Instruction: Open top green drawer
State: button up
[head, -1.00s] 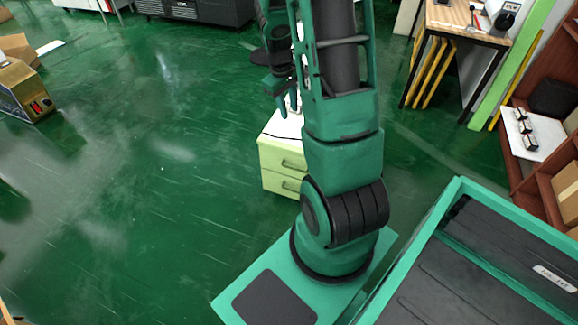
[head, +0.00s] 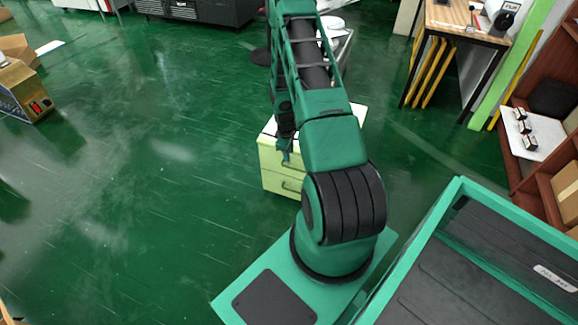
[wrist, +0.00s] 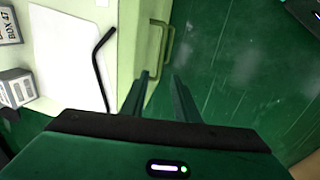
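The pale green drawer cabinet (head: 268,178) stands on the floor just beyond my base. Its top drawer (head: 268,158) looks closed and is partly hidden behind my gripper (head: 286,152), which hangs at the cabinet's front. In the wrist view, the cabinet's green front edge (wrist: 127,45) runs up the left middle, with a drawer handle (wrist: 167,48) jutting out to the right. My gripper (wrist: 161,77) is open, its two fingers apart with nothing between them. The fingertips are just short of the handle in the picture; I see no clear contact.
A black bent rod (wrist: 97,65) lies on the cabinet's white top, beside small boxes (wrist: 15,88). My own green tray is at the lower right. The floor left of the cabinet is clear.

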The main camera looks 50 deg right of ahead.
send_near(290, 164)
jog(key=f, duration=0.1)
jog(key=s+a+f, duration=0.1)
jog(key=f, duration=0.1)
jog(key=s+f, duration=0.1)
jog(key=f, duration=0.1)
jog(key=shift+s+a, duration=0.1)
jog(key=shift+a, duration=0.15)
grip_shut()
